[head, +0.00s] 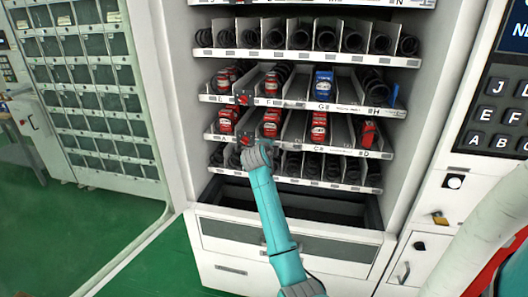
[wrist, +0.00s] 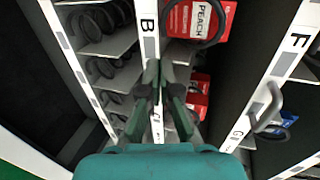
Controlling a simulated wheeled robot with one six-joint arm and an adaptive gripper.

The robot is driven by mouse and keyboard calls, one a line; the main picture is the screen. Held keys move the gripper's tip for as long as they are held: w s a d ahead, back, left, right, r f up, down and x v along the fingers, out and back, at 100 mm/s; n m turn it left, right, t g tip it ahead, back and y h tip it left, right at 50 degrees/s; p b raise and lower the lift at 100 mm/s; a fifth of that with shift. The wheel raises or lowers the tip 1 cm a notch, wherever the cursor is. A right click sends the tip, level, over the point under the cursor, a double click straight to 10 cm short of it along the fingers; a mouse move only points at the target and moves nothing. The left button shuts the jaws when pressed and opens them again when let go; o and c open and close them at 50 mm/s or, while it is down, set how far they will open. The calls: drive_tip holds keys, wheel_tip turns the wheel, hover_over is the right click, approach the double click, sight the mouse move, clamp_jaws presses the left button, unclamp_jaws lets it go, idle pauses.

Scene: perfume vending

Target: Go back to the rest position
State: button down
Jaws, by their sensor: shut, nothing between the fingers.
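My gripper (wrist: 160,72) shows in the wrist view as two dark green fingers, tips together and empty. It is in front of the shelf edge between the labels B (wrist: 148,26) and C. In the head view my teal arm reaches up to the lower shelves of the vending machine (head: 205,225) and hides the gripper. A red PEACH box (wrist: 190,20) sits behind a coil beyond the fingertips, apart from them as far as I can tell. A second red box (wrist: 198,95) sits in the lane beside it.
Red packs (head: 318,126) and a blue pack (head: 323,83) stand in coil lanes. The open delivery bin (head: 300,205) lies below the shelves. A keypad (head: 500,115) is at the right and a locker cabinet (head: 90,90) at the left. Green floor is free at the lower left.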

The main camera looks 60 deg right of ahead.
drive_tip(key=v, duration=0.7)
drive_tip(key=shift+a, duration=0.2)
